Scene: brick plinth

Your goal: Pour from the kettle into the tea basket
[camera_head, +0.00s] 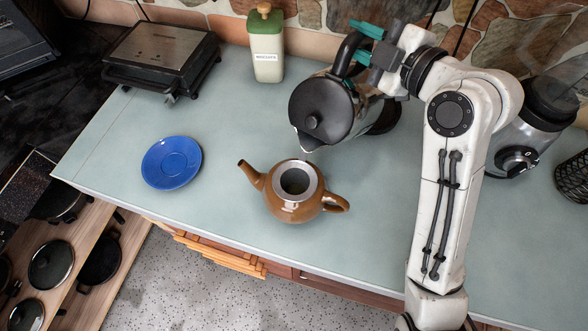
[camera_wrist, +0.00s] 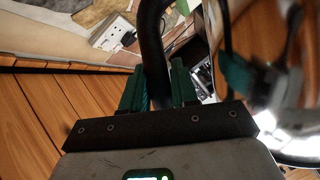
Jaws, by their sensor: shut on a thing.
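The kettle (camera_head: 321,108), steel with a black lid, is held above the counter, tilted with its spout toward the lower left. My gripper (camera_head: 363,42) has its green fingers shut on the kettle's black handle; in the wrist view my gripper (camera_wrist: 160,88) shows the handle (camera_wrist: 153,45) between the fingers. The tea basket (camera_head: 297,177), a grey metal ring with a dark inside, sits in the top of the brown teapot (camera_head: 290,205). The kettle's spout is above and behind the basket in the head view, apart from it. No water stream is visible.
A blue saucer (camera_head: 171,163) lies left of the teapot. A green-and-white bottle (camera_head: 266,50) and a grill (camera_head: 161,50) stand at the back. A blender (camera_head: 535,120) is behind my arm at right. The counter's front edge is close below the teapot.

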